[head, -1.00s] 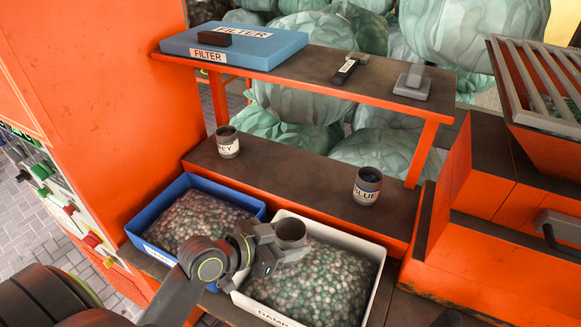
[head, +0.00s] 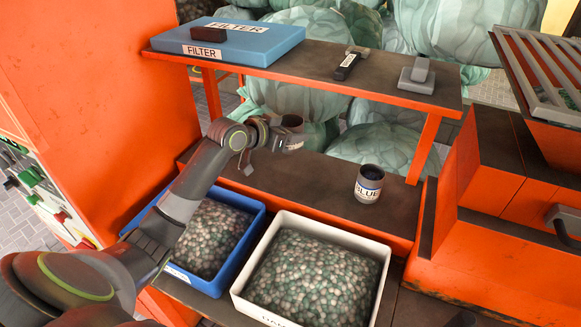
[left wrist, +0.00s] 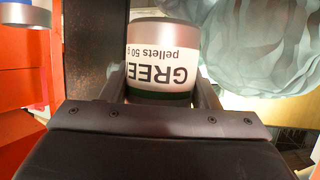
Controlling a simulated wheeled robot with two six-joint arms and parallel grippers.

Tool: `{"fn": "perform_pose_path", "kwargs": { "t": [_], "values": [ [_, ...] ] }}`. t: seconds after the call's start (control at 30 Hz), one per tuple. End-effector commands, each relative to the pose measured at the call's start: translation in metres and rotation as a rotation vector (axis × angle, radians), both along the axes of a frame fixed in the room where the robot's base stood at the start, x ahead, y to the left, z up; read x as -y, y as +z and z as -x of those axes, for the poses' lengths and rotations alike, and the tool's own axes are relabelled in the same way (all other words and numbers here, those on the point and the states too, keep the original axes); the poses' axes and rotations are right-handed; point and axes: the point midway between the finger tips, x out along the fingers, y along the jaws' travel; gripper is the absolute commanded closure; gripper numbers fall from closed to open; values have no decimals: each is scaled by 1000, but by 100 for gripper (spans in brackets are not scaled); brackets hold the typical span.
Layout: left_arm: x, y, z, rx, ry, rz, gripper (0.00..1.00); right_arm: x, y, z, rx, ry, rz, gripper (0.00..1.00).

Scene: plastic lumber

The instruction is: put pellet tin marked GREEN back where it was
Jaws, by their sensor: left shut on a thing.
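My left gripper (head: 274,138) is shut on the pellet tin marked GREEN (head: 293,126), a grey metal tin with a white label. In the left wrist view, the tin (left wrist: 162,55) sits between the fingers, its label reading upside down. In the head view, it is held over the rear part of the lower shelf (head: 300,185); any gap beneath it is hard to judge. The tin marked BLUE (head: 368,186) stands on that shelf to the right, apart from the held tin. The third tin is hidden behind my left arm. My right gripper does not show clearly.
A blue bin (head: 258,228) and a white bin (head: 377,277) of pellets stand in front of the shelf. The upper shelf (head: 310,68) carries a blue FILTER box (head: 228,46) and small tools. Free shelf room lies left of the BLUE tin.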

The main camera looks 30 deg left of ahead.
Motion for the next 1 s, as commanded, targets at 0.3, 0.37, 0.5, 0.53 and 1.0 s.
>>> {"fn": "perform_pose_path", "kwargs": {
  "t": [0.3, 0.37, 0.5, 0.53, 1.0],
  "values": [
    [1, -49, 1, -3, 0, 1, 69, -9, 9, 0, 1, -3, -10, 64],
    [0, -55, 1, -4, 0, 2, 69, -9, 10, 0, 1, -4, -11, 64],
    [1, -75, 1, -4, 1, 3, 69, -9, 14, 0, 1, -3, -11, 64],
    [1, -79, 1, -5, 1, 3, 69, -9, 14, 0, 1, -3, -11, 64],
    [0, -89, 1, -1, 0, -1, 38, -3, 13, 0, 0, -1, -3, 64]
  ]
}}
